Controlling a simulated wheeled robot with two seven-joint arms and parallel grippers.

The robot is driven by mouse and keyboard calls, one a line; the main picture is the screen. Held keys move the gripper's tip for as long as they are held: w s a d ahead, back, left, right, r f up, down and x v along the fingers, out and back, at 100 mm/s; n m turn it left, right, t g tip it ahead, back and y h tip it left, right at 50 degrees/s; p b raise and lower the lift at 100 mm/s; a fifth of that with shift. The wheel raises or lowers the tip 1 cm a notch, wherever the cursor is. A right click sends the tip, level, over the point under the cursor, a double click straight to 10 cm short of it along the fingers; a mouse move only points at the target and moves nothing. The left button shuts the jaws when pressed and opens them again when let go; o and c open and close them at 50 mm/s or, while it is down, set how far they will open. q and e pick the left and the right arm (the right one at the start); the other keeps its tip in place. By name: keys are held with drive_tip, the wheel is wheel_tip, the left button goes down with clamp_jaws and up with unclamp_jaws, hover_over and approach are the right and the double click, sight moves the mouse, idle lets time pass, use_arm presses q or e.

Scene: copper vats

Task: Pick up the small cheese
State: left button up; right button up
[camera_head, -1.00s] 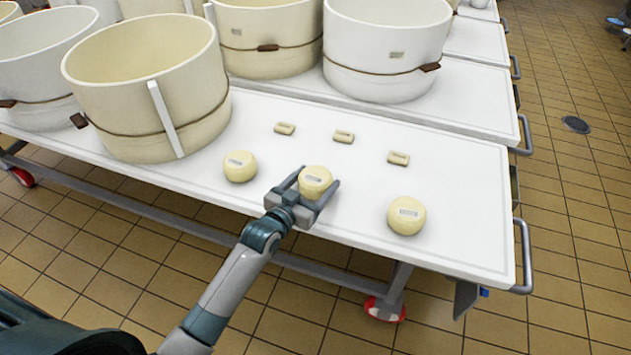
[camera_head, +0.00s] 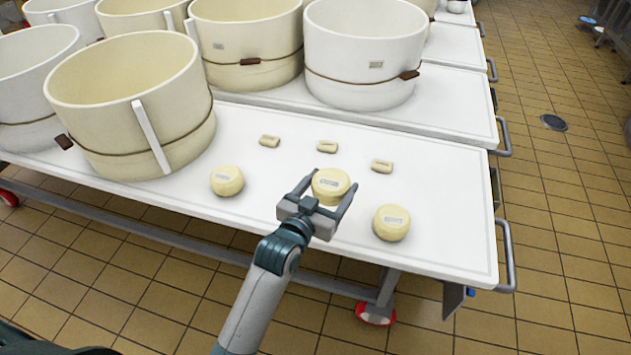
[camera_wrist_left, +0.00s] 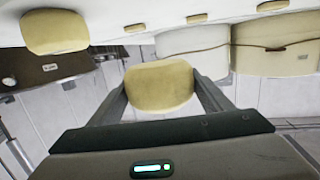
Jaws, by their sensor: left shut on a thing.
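A small cheese (camera_head: 331,183), round and pale yellow with a label on top, sits between the fingers of my left gripper (camera_head: 330,187). The gripper is shut on it and holds it a little above the white table. The held cheese also shows in the wrist view (camera_wrist_left: 160,87), with a finger on either side. Two similar round cheeses stand on the table, one to the left (camera_head: 227,180) and one to the right (camera_head: 391,222). My right gripper is not in view.
Several small flat pieces, one of them in the middle (camera_head: 327,147), lie behind the cheeses on the table (camera_head: 440,215). Large cream vats (camera_head: 130,105) and a white vat (camera_head: 362,55) stand at the back and left. The table's right end is clear, with a metal handle (camera_head: 508,255).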

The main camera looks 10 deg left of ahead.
use_arm(q)
drive_tip(key=shift+s+d+r, duration=0.35)
drive_tip(key=shift+d+r, duration=0.25)
drive_tip(key=shift+d, duration=0.2)
drive_tip(key=shift+s+d+r, duration=0.1)
drive_tip(key=shift+d+r, duration=0.05)
drive_tip(key=shift+d, duration=0.1)
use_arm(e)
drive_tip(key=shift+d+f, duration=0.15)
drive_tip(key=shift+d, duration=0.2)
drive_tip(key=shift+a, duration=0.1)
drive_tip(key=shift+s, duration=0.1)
